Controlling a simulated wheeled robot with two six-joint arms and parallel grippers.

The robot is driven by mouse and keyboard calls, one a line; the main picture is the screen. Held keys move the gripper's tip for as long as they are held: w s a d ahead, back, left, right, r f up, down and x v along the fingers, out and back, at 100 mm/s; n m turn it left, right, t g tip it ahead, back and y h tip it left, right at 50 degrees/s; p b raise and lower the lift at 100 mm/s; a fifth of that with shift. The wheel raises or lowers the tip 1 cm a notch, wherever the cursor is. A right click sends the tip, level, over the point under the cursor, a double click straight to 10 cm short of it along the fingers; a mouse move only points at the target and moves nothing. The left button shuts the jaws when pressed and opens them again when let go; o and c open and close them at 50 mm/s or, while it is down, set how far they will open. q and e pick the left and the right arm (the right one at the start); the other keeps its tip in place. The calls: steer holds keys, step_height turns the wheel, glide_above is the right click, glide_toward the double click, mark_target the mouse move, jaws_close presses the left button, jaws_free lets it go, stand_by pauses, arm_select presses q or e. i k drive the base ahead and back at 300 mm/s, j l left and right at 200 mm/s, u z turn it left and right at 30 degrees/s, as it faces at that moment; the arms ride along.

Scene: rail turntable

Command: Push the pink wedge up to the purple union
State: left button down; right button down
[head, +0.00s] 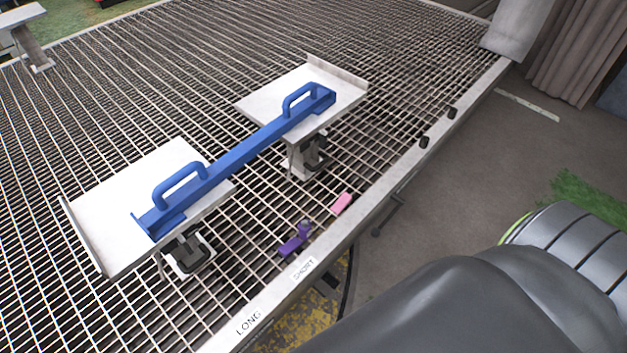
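The pink wedge (341,203) is a small block lying on the metal grating close to its near right edge rail. The purple union (291,246) is a small fitting with a raised end, lying on the same grating to the lower left of the wedge. A clear gap separates the two. Neither of my grippers shows in the head view. A large dark grey link at the lower right seems to be mine.
A blue bar with two handles (240,150) spans two white plates (140,190) on stands behind the wedge and union. The pale edge rail (315,250) carries LONG and SHORT labels. Dark knobs (424,142) sit on the rail to the upper right.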

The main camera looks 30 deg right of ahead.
mark_target(344, 199)
steer(key=l+u, duration=0.45)
steer(key=l, duration=0.15)
steer(key=l+u, duration=0.5)
steer(key=k+l+u, duration=0.25)
steer(key=l+u, duration=0.2)
steer(key=l, duration=0.15)
